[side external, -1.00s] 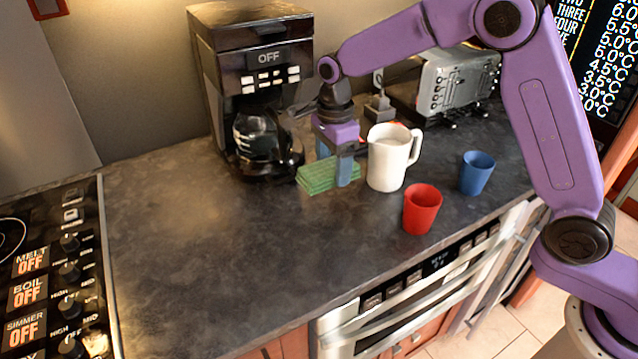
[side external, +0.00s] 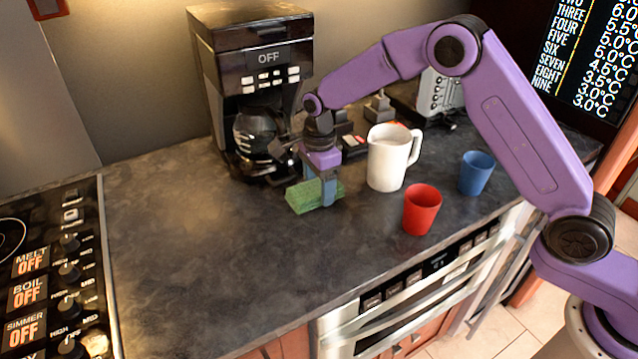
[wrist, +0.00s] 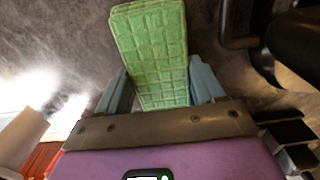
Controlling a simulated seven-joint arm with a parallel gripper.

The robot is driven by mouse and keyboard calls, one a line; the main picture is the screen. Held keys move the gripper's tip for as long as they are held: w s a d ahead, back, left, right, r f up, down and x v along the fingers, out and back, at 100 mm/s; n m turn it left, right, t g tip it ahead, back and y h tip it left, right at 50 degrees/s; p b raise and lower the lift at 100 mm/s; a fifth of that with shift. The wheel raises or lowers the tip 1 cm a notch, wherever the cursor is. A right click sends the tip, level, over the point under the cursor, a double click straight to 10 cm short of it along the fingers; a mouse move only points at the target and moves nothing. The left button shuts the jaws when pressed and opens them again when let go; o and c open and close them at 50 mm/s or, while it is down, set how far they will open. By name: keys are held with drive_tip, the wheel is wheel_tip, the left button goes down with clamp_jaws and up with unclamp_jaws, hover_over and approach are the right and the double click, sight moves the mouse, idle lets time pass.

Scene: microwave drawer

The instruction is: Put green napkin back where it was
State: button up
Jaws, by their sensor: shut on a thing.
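The green napkin (side external: 304,196) is a folded, quilted stack low at the counter, in front of the coffee maker. My gripper (side external: 322,196) points down and is shut on the napkin near its right end. In the wrist view the napkin (wrist: 152,50) runs up from between the two blue fingers (wrist: 160,92), one on each side. I cannot tell whether its underside touches the counter.
The black coffee maker (side external: 250,60) stands just behind the napkin. A white pitcher (side external: 388,160) stands to the right, with a red cup (side external: 422,210) and a blue cup (side external: 476,173) beyond. The counter (side external: 190,235) is clear to the left and front; the stove (side external: 50,270) is at far left.

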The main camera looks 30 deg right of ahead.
sight(319, 186)
drive_tip(key=shift+f, duration=0.1)
drive_tip(key=o, duration=1.2)
wheel_tip(319, 186, up, 12)
